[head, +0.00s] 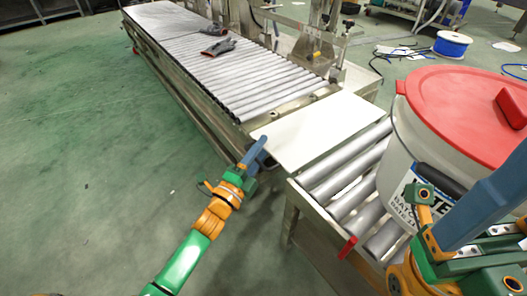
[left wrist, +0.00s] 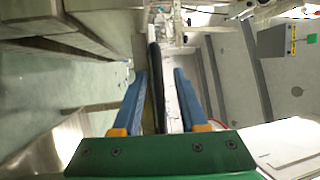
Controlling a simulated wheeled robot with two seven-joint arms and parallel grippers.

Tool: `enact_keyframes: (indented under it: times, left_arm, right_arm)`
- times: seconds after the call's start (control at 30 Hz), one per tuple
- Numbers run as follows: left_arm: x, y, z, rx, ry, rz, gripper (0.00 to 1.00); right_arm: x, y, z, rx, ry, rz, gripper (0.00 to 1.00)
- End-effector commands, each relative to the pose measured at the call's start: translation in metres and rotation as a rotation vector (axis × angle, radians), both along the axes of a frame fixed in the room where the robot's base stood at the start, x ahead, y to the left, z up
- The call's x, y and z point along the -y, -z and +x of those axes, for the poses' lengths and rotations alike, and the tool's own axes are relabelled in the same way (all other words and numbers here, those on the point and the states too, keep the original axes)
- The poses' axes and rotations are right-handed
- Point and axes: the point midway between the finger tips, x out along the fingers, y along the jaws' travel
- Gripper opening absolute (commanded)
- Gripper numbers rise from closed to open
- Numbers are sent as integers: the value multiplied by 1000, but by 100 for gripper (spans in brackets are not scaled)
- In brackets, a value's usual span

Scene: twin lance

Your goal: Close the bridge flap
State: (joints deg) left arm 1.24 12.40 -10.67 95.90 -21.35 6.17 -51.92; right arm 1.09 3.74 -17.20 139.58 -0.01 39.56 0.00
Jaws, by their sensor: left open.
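The bridge flap, a plain pale panel (head: 318,130), spans the gap between the long roller conveyor (head: 235,70) and the short roller section (head: 345,175). It looks about level with the rollers; a slight tilt cannot be told. My left gripper (head: 257,150) is at the flap's left edge, open. In the left wrist view its blue fingers (left wrist: 160,100) stand apart, with a dark strip and a pale edge showing between them. Contact cannot be told. My right gripper (head: 482,205) is at the lower right, in front of the drum; its opening is unclear.
A white drum (head: 405,150) with a red lid (head: 470,105) stands on the short roller section. A small red part (head: 347,247) sticks out at that section's front edge. Dark gloves (head: 218,47) lie on the long conveyor. The green floor (head: 80,130) to the left is clear.

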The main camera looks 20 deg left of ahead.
Motion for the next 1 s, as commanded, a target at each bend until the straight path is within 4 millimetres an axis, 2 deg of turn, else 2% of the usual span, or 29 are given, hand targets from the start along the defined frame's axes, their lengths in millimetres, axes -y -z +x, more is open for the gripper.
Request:
enact_keyframes:
  times: [0.27,0.3,0.43,0.47,1.0]
  left_arm:
    - [2,-1,6,-2,-1,-1,42]
    - [2,-1,6,-2,-1,-1,37]
    - [2,-1,6,-1,-1,-1,2]
    - [1,-2,6,-1,0,-1,0]
    - [1,-4,6,4,0,-4,0]
  right_arm:
    - [0,-2,-1,10,0,-1,82]
    - [0,-1,-1,10,0,-1,82]
    - [0,-1,-1,10,0,-1,82]
    - [0,-1,-1,10,0,-1,82]
    - [0,-2,-1,10,0,-2,82]
